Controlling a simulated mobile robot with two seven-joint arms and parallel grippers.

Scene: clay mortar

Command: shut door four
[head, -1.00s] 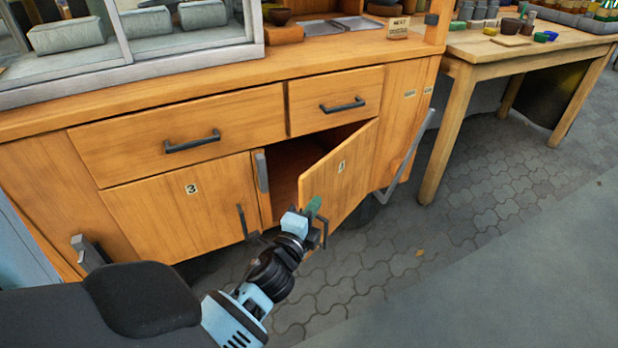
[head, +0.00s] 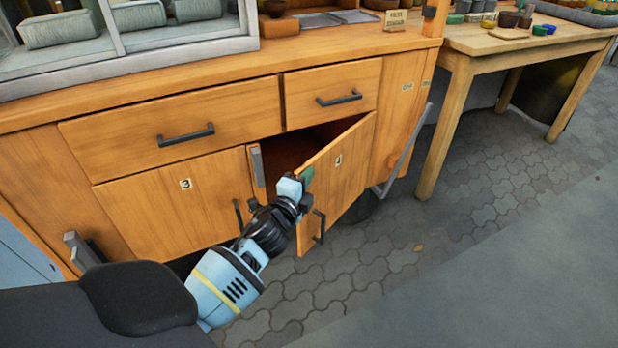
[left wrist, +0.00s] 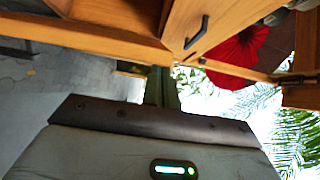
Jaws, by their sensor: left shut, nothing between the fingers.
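Door four (head: 345,185) stands open in the head view, swung out from the cabinet's lower right. Its outer face, number label and dark bar handle (head: 320,226) show. The dark compartment (head: 290,152) shows behind it. My left gripper (head: 306,177) is shut and empty, with its green fingertips overlapping the door's free left edge. I cannot tell whether they touch it. In the left wrist view, the dark green fingers (left wrist: 162,86) point towards wooden panels with a dark handle (left wrist: 196,33). My right gripper is not in view.
Door three (head: 170,205) is closed on the left, with its handle (head: 238,214) close to my left arm. Two drawers (head: 190,125) above are shut. A grey bar (head: 405,152) slants beside the cabinet's right end. A wooden table (head: 490,45) stands right; the paved floor in front is clear.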

